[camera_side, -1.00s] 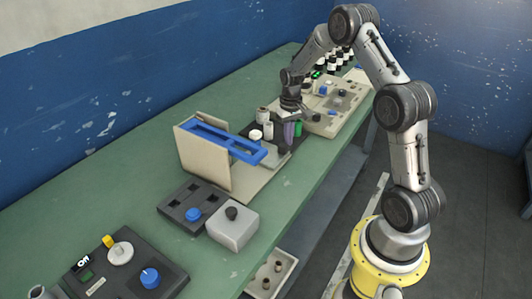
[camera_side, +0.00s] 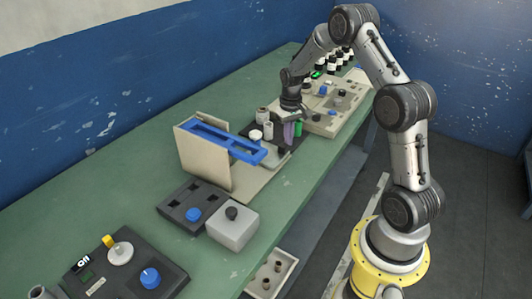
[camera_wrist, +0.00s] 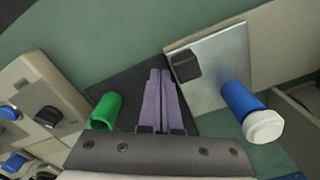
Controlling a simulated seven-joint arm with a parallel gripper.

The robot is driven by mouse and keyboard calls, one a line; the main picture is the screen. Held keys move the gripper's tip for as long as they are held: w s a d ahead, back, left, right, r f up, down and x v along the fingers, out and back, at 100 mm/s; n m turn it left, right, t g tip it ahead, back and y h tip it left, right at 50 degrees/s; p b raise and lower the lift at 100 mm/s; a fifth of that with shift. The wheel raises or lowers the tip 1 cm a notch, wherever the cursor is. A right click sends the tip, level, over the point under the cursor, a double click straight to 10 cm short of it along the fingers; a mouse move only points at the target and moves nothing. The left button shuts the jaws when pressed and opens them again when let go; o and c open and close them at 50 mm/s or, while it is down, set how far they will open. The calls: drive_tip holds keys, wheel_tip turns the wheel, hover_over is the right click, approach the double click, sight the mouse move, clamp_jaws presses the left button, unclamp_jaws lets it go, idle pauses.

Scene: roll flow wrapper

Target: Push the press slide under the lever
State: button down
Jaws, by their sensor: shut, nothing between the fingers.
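The press stands mid-bench in the side view, with an upright beige frame (camera_side: 196,160) and a blue slotted lever (camera_side: 222,141) reaching right from its top. A bright metal plate with a black block (camera_wrist: 186,65) on it, apparently the press slide (camera_wrist: 215,62), lies right of my fingers in the wrist view. My gripper (camera_side: 290,140) is shut and empty, its purple fingers (camera_wrist: 160,78) pointing down over a dark mat, left of the plate in the wrist view. Whether the fingertips touch the plate I cannot tell. The slide is mostly hidden in the side view.
A green cylinder (camera_wrist: 106,110) stands close to my fingers on the other side. A beige fixture panel (camera_side: 338,103) lies behind my gripper. A grey box (camera_side: 232,226) and dark tray (camera_side: 178,205) are nearer.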

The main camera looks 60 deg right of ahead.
sight(269, 166)
drive_tip(key=shift+a, duration=0.1)
drive_tip(key=shift+a, duration=6.3)
drive_tip(key=shift+d, duration=0.6)
drive_tip(key=shift+r, duration=0.15)
wheel_tip(269, 166, up, 8)
